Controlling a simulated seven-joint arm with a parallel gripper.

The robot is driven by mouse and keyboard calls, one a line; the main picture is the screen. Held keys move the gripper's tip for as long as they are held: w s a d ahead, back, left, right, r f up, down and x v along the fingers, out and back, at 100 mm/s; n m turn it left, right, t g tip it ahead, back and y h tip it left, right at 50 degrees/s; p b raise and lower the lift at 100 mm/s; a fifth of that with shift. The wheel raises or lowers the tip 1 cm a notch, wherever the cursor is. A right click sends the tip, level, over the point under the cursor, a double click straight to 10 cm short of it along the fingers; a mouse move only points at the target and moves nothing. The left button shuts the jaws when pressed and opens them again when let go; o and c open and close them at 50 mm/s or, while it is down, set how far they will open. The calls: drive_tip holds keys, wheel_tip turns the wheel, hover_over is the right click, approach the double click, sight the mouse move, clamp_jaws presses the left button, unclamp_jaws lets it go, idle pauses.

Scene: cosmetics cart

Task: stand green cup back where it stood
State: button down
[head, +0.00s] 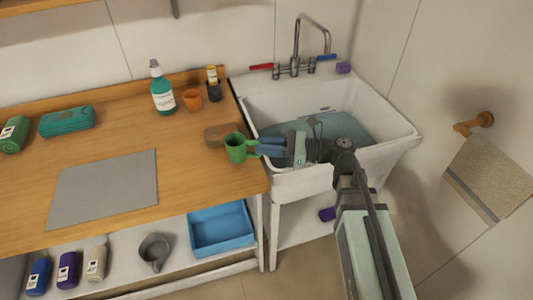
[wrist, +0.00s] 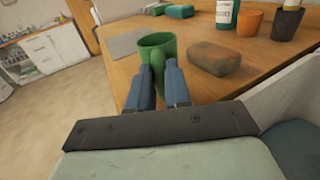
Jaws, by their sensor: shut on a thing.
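The green cup (head: 236,149) is at the right end of the wooden counter, near the sink edge, and looks upright. My gripper (head: 262,149) reaches over the sink from the right and is shut on the cup's handle. In the wrist view the green cup (wrist: 157,44) is upright, with its handle (wrist: 157,62) between the two blue fingers of my gripper (wrist: 158,80). The cup's base is partly hidden by the fingers, so I cannot tell whether it touches the counter.
A brown sponge-like block (head: 215,135) lies close behind the cup. An orange cup (head: 193,100), a dark cup (head: 214,92) and a teal bottle (head: 162,90) stand farther back. A grey mat (head: 105,188) lies to the left. The white sink (head: 395,135) is at right.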

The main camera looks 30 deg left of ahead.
drive_tip(key=shift+f, duration=1.5)
drive_tip(key=shift+f, duration=0.1)
drive_tip(key=c, duration=1.1)
unclamp_jaws()
drive_tip(key=v, duration=1.2)
